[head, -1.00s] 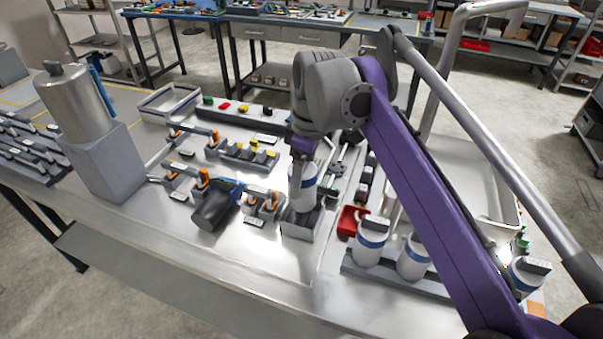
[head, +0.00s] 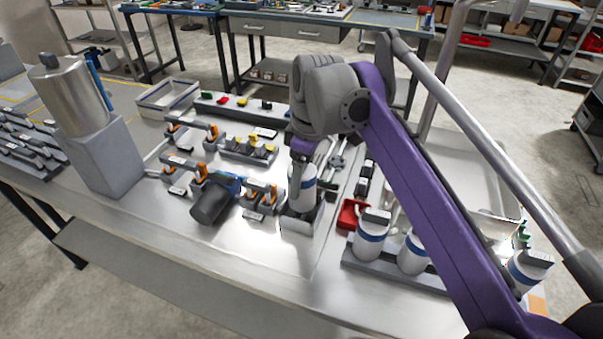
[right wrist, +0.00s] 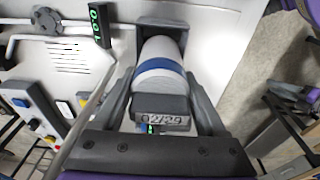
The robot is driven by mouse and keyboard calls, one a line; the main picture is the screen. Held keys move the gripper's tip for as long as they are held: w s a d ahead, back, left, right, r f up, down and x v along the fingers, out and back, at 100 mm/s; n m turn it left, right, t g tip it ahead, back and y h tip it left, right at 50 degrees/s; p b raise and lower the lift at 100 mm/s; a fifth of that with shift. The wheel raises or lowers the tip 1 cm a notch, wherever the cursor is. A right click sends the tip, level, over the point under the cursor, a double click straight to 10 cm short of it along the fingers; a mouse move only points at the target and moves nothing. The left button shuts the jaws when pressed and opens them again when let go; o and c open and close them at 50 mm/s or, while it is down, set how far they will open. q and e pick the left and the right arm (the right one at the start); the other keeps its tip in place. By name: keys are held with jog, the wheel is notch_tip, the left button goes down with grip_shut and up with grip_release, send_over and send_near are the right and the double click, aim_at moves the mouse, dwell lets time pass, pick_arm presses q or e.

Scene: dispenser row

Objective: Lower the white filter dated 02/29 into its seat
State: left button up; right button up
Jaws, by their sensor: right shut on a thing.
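The white filter with a blue band (head: 303,186) is upright between the fingers of my right gripper (head: 301,172). In the right wrist view the filter (right wrist: 160,53) sits between both fingers, and its dark cap carries the label 02/29 (right wrist: 161,119). The grey block-shaped seat (head: 299,226) is directly under the filter. The filter's lower end is at the seat's top opening; how deep it sits I cannot tell. My left gripper is not in view.
White filters with blue bands (head: 371,238) stand in a rack at the right, near a red bin (head: 350,214). A dark cylinder (head: 211,204) and orange-marked fixtures lie left of the seat. A small green display (right wrist: 98,25) stands beside the filter. The front table strip is clear.

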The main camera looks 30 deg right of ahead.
jog(key=shift+f+b, duration=0.65)
jog(key=shift+f, duration=0.7)
jog(key=o, duration=1.6)
jog(key=shift+c, duration=0.2)
jog(key=r, duration=0.3)
jog(key=r+p, duration=0.1)
jog(key=r, duration=0.3)
jog(key=s+r+p, duration=0.1)
jog(key=r, duration=0.2)
jog(key=shift+d+r, duration=0.4)
jog(key=shift+f, duration=0.1)
